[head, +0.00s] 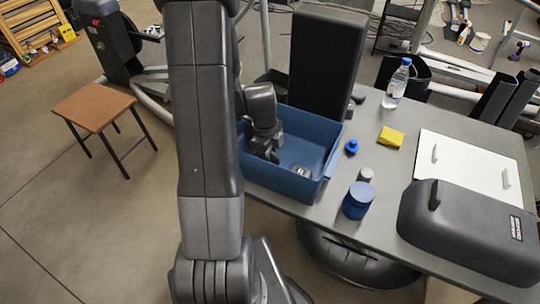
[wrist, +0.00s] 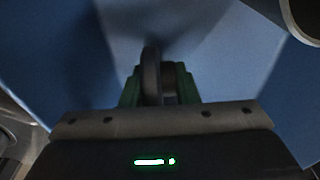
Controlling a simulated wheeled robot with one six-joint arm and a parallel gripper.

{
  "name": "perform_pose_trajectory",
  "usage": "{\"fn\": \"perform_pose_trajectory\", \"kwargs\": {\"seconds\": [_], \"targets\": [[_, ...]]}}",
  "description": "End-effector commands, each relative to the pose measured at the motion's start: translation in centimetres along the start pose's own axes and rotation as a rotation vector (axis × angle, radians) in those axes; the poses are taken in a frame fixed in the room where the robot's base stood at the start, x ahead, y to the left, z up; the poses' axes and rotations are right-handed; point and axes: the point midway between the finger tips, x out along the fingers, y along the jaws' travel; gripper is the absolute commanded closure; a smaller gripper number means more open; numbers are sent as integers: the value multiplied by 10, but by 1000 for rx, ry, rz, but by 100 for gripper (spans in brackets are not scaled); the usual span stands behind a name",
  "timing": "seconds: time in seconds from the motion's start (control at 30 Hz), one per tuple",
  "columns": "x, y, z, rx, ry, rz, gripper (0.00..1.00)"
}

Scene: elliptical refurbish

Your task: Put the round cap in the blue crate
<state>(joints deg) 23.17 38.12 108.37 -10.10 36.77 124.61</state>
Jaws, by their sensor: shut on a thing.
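The blue crate (head: 284,185) stands at the left end of the grey table. Its blue inner walls fill much of the wrist view (wrist: 75,70). My gripper (head: 265,155) reaches down inside the crate, near its left side. In the wrist view, my gripper (wrist: 157,88) is shut on a dark round piece seen nearly edge-on, which looks like the round cap (wrist: 151,72). The cap is within the crate's walls; I cannot tell if it touches the floor. In the head view the cap is hidden by my gripper.
A small metallic round part (head: 301,171) lies in the crate. A blue jar (head: 357,201), a grey knob (head: 366,174), a blue knob (head: 351,147), a yellow sponge (head: 391,137) and a bottle (head: 397,84) stand to the right. A tall dark panel (head: 325,60) rises behind the crate.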

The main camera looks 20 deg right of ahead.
Motion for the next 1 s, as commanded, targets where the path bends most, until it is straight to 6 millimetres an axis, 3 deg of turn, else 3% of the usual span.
{"fn": "perform_pose_trajectory", "kwargs": {"seconds": [0.03,0.1,0.13,0.57,0.73,1.0], "targets": [[-1,0,0,0,0,0,67],[-1,0,0,0,0,0,53],[-1,0,0,0,0,0,51],[-9,0,-1,0,0,0,51],[-28,-2,-1,0,-3,-6,51],[-84,-1,-1,0,-3,-6,51]]}}
